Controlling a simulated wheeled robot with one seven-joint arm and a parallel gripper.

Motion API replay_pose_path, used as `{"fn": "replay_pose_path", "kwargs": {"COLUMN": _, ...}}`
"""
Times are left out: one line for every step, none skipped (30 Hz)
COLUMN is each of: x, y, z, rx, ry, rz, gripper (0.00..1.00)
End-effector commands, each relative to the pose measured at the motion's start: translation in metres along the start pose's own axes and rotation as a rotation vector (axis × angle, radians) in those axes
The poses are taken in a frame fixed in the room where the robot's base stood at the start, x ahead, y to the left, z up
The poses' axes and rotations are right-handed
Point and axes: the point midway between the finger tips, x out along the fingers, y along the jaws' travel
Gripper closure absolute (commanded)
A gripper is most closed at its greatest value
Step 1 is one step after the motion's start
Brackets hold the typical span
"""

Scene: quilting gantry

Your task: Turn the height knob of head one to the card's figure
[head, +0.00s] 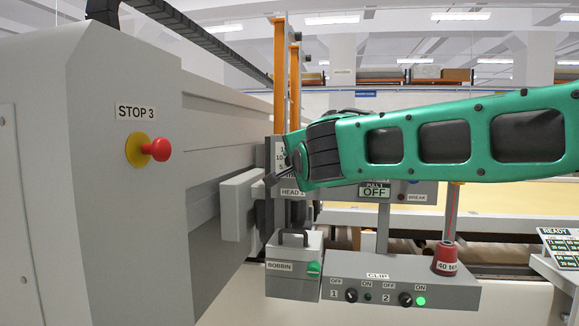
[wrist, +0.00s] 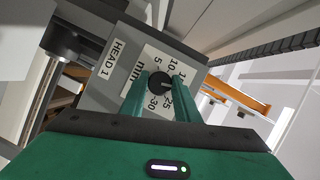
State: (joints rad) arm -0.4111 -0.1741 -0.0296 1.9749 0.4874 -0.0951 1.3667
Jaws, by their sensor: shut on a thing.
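The height knob (wrist: 160,83) is a round black knob on a white dial plate marked in mm, with figures from 5 to 30 around it. It sits on the grey head one panel (wrist: 108,75), labelled HEAD 1. My gripper (wrist: 158,86) is shut on the knob, with one green finger on each side. A pale mark on the knob seems to face right in the wrist view, but the exact reading is too small to tell. In the head view my gripper (head: 274,176) reaches the HEAD 1 panel (head: 292,191) and hides the knob. I cannot make out the card.
A red STOP 3 button (head: 157,149) is on the grey housing at left. Below my arm are a BOBBIN box (head: 293,267) and a CLIP switch box (head: 372,290) bearing a red cone (head: 446,258). A READY display (head: 560,250) stands at far right. Orange posts (head: 280,75) rise behind.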

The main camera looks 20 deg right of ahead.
Motion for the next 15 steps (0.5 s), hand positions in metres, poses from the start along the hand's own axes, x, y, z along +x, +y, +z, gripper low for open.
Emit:
{"fn": "replay_pose_path", "kwargs": {"x": 0.0002, "y": 0.0039, "z": -0.0016, "rx": 0.030, "ry": 0.003, "rz": -0.006, "gripper": 0.94}}
{"fn": "replay_pose_path", "kwargs": {"x": 0.0003, "y": 0.0040, "z": -0.0015, "rx": 0.048, "ry": 0.003, "rz": -0.014, "gripper": 0.94}}
{"fn": "replay_pose_path", "kwargs": {"x": 0.0003, "y": 0.0043, "z": -0.0012, "rx": 0.071, "ry": 0.003, "rz": -0.023, "gripper": 0.94}}
{"fn": "replay_pose_path", "kwargs": {"x": 0.0004, "y": 0.0047, "z": -0.0009, "rx": 0.088, "ry": 0.002, "rz": -0.029, "gripper": 0.94}}
{"fn": "replay_pose_path", "kwargs": {"x": 0.0004, "y": 0.0046, "z": -0.0008, "rx": 0.104, "ry": 0.002, "rz": -0.037, "gripper": 0.94}}
{"fn": "replay_pose_path", "kwargs": {"x": 0.0004, "y": 0.0048, "z": -0.0007, "rx": 0.123, "ry": 0.002, "rz": -0.044, "gripper": 0.94}}
{"fn": "replay_pose_path", "kwargs": {"x": 0.0004, "y": 0.0049, "z": -0.0007, "rx": 0.137, "ry": 0.002, "rz": -0.049, "gripper": 0.94}}
{"fn": "replay_pose_path", "kwargs": {"x": 0.0005, "y": 0.0048, "z": -0.0008, "rx": 0.148, "ry": 0.003, "rz": -0.055, "gripper": 0.94}}
{"fn": "replay_pose_path", "kwargs": {"x": 0.0005, "y": 0.0050, "z": -0.0008, "rx": 0.164, "ry": 0.003, "rz": -0.061, "gripper": 0.94}}
{"fn": "replay_pose_path", "kwargs": {"x": 0.0005, "y": 0.0053, "z": -0.0007, "rx": 0.173, "ry": 0.003, "rz": -0.064, "gripper": 0.94}}
{"fn": "replay_pose_path", "kwargs": {"x": 0.0006, "y": 0.0055, "z": -0.0007, "rx": 0.182, "ry": 0.003, "rz": -0.067, "gripper": 0.94}}
{"fn": "replay_pose_path", "kwargs": {"x": 0.0006, "y": 0.0056, "z": -0.0007, "rx": 0.192, "ry": 0.003, "rz": -0.072, "gripper": 0.94}}
{"fn": "replay_pose_path", "kwargs": {"x": 0.0006, "y": 0.0057, "z": -0.0006, "rx": 0.198, "ry": 0.003, "rz": -0.075, "gripper": 0.94}}
{"fn": "replay_pose_path", "kwargs": {"x": 0.0007, "y": 0.0058, "z": -0.0006, "rx": 0.204, "ry": 0.003, "rz": -0.077, "gripper": 0.94}}
{"fn": "replay_pose_path", "kwargs": {"x": 0.0007, "y": 0.0060, "z": -0.0006, "rx": 0.211, "ry": 0.003, "rz": -0.079, "gripper": 0.94}}
